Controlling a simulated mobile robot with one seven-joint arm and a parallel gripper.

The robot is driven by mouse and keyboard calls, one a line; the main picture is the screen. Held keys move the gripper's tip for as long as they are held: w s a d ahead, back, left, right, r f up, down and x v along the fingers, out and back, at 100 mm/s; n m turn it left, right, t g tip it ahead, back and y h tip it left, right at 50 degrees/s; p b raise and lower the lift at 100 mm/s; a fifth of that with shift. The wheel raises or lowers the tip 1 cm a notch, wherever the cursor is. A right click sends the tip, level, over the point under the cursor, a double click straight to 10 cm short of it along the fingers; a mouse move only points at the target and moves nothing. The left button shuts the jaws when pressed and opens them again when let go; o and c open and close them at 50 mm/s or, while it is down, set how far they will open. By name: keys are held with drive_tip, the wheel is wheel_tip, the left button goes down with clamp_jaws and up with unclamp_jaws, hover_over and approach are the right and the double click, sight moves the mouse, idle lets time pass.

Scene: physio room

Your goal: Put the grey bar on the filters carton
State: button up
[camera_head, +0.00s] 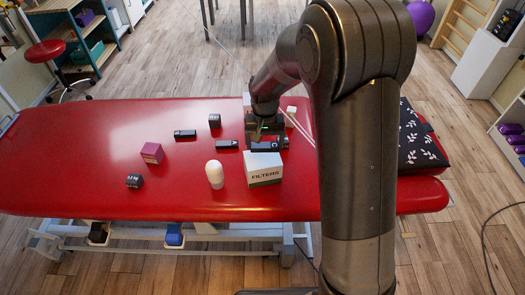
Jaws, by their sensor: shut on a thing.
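The filters carton (264,172) is a white box with "FILTERS" and a green band on its front. It stands upright near the front edge of the red table. My gripper (262,138) points down just behind the carton and is shut on a dark bar (264,147), which I take to be the grey bar. The bar appears at the carton's far top edge; I cannot tell whether it touches the carton. The gripper hides part of the bar.
The red treatment table (80,150) also bears a white rounded bottle (214,174) left of the carton, a purple box (151,153), and several small black blocks. A patterned dark cushion (420,140) lies at the right end. The table's left part is clear.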

sight(263, 158)
drive_tip(key=shift+w+a+f, duration=0.1)
drive_tip(key=shift+a+f, duration=0.3)
drive_tip(key=shift+f, duration=1.85)
drive_tip(key=o, duration=0.9)
drive_tip(key=shift+f, duration=0.1)
